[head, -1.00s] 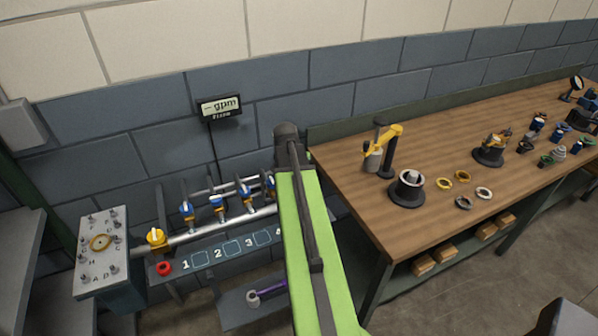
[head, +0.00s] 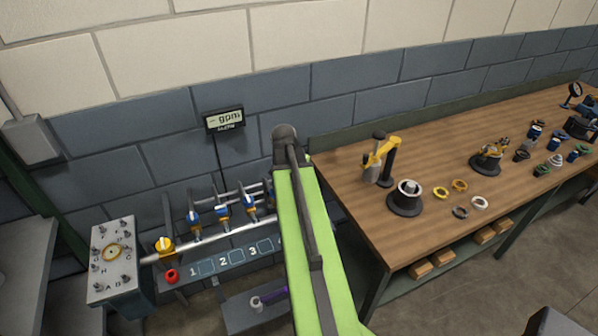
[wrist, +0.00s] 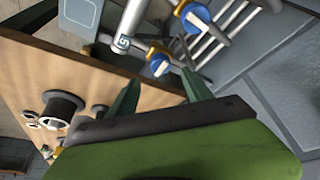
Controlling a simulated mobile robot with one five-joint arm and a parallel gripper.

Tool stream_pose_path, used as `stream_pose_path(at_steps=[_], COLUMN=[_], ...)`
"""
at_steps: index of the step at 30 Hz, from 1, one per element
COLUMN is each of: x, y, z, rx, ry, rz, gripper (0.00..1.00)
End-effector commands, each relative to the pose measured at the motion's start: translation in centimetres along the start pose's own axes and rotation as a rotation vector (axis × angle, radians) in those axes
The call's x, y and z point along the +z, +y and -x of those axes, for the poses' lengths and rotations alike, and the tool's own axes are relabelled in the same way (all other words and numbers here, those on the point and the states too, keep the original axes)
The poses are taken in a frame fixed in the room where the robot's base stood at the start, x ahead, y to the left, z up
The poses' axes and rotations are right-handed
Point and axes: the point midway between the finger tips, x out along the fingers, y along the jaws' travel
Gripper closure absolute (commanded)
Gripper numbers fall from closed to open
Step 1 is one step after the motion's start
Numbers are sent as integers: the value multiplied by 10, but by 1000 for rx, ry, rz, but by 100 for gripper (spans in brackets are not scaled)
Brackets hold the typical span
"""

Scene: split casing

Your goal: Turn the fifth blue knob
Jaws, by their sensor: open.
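The row of blue knobs on the pipe rack is at the left in the head view. The first (head: 193,218), second (head: 222,212) and third (head: 249,202) blue knobs show; my green arm hides the far end of the row. In the wrist view one blue knob with a white top (wrist: 160,65) is near the pipe's end, and another blue knob (wrist: 194,19) is farther up. I take the one near the pipe's end as the fifth, but cannot read its number. My gripper (wrist: 161,78) is open, its fingertips apart just below that knob in the picture, holding nothing.
The wooden workbench (head: 340,195) stands close on the right, with a black ring stand (head: 405,199) near its edge. A yellow knob (head: 165,245) and a red knob (head: 172,276) are at the rack's left end. A gauge display (head: 225,120) hangs on the wall.

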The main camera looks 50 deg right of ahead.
Motion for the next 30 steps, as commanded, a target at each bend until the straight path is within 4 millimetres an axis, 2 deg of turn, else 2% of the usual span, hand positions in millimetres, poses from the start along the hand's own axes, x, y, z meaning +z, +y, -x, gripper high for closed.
stream_pose_path(at_steps=[1,9,12,16,30], x=[-3,-3,-2,0,1], y=[1,2,2,3,2], z=[25,88,102,108,106], rx=[0,1,1,1,1], ry=[0,0,0,0,0], rz=[1,0,0,0,0], gripper=[42,42,42,42,42])
